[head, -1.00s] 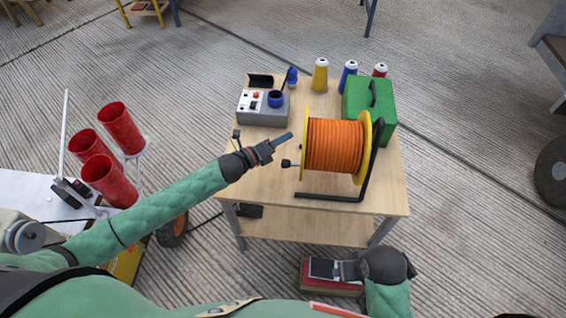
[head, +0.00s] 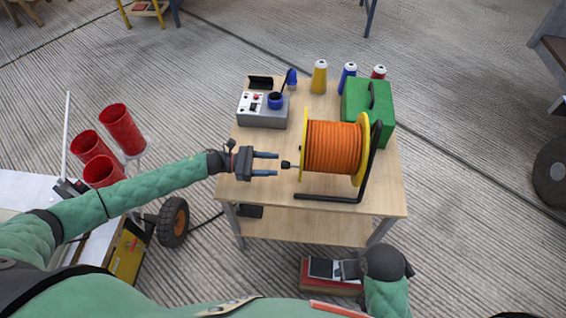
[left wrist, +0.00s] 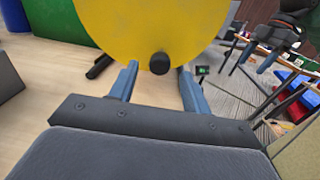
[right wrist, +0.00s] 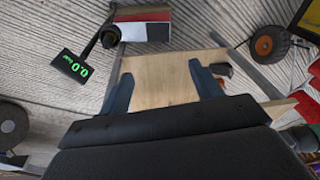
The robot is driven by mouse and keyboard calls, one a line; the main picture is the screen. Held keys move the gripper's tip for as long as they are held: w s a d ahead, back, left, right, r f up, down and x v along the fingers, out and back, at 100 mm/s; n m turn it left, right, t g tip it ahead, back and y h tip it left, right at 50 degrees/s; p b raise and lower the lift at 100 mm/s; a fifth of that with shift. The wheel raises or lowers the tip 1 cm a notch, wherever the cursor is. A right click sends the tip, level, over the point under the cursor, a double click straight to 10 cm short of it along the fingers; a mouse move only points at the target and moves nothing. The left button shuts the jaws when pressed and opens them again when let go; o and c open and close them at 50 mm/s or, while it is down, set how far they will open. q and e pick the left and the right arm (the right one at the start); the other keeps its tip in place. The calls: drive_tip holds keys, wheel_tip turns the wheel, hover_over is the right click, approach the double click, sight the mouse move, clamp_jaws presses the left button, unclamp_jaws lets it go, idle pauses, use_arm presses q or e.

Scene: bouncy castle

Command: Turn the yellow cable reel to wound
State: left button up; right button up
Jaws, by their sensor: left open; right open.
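The cable reel (head: 335,148) stands on the wooden table, with yellow flanges, orange cable and a black stand. Its yellow flange (left wrist: 150,30) fills the top of the left wrist view. A black crank knob (head: 286,165) sticks out from the flange on the left; it also shows in the left wrist view (left wrist: 159,63). My left gripper (head: 277,164) is open, with its fingers pointing at the knob. In the left wrist view the knob shows between the fingertips, apart from both. My right gripper (right wrist: 162,80) is open and empty, low in front of the table.
On the table (head: 255,190) are a grey control box (head: 262,110), a green case (head: 369,108) and several coloured bottles at the back. Red cups (head: 105,150) stand at the left. A red and white box (right wrist: 142,24) shows in the right wrist view.

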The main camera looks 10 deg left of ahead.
sight(283, 165)
use_arm(q)
drive_tip(key=d+p, duration=0.1)
drive_tip(key=d, duration=0.3)
drive_tip(key=shift+w+d, duration=0.15)
drive_tip(key=shift+d, duration=0.05)
use_arm(e)
wheel_tip(283, 165, down, 8)
drive_tip(key=w, duration=0.1)
drive_tip(key=shift+w+a, duration=0.15)
drive_tip(key=shift+a, duration=0.05)
use_arm(q)
drive_tip(key=shift+f, duration=0.1)
clamp_jaws()
use_arm(e)
drive_tip(key=shift+f, duration=0.1)
